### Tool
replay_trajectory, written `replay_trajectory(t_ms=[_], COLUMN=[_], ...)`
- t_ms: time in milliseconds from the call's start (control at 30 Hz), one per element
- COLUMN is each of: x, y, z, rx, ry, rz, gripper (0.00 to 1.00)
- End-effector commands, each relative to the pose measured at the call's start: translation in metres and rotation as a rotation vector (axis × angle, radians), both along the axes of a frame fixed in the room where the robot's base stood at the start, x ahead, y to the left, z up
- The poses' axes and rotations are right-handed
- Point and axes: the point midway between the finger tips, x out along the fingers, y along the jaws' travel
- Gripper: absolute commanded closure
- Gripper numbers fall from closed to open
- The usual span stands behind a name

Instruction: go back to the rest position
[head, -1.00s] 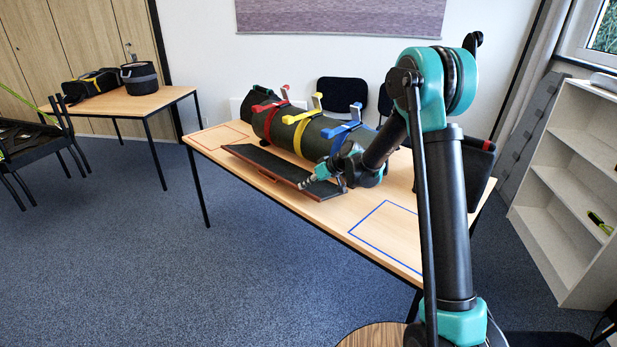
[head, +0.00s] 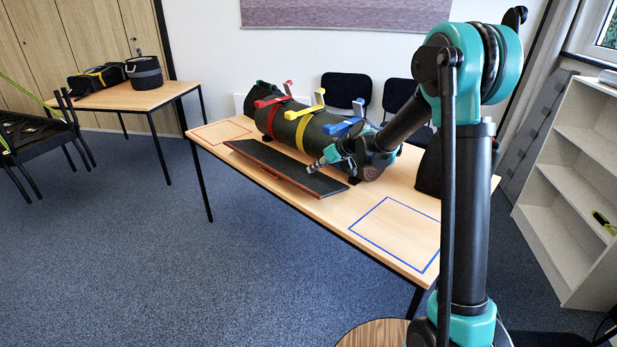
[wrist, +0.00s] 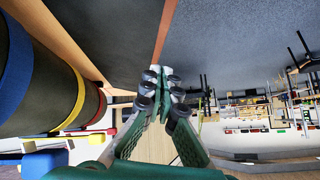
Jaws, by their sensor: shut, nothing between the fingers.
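My gripper (head: 313,167) is shut and empty. In the head view it hangs over the right part of a dark, red-edged board (head: 268,165) on the table's front side. In the wrist view the closed fingertips (wrist: 160,75) meet at the middle of the picture. Behind the gripper lies a dark green cylinder (head: 282,124) with a red strap (head: 273,115), a yellow strap (head: 303,122) and a blue strap (head: 348,126), each with a lever of its own colour. My arm hides the cylinder's right end.
The wooden table (head: 340,208) has a blue taped rectangle (head: 395,234) at right and a red one (head: 222,132) at back left; both are empty. Chairs (head: 347,92) stand behind it. A white shelf (head: 570,190) stands at right. A side table (head: 140,97) holds bags.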

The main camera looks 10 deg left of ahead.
Motion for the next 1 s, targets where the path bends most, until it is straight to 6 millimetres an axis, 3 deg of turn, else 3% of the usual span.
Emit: replay_trajectory(t_ms=[100,300,467,567,767,1000], x=[-0.006,-0.013,-0.019,-0.033,-0.097,-0.192], y=[-0.018,-0.036,-0.045,-0.063,-0.133,-0.221], z=[0.017,0.035,0.041,0.04,0.026,-0.004], rx=[0.0,0.0,-0.005,-0.028,-0.123,-0.243], ry=[-0.001,-0.001,0.004,0.024,0.108,0.202], rz=[-0.003,-0.002,-0.01,-0.048,-0.219,-0.48], gripper=[1.0,1.0,1.0,1.0,1.0,1.0])
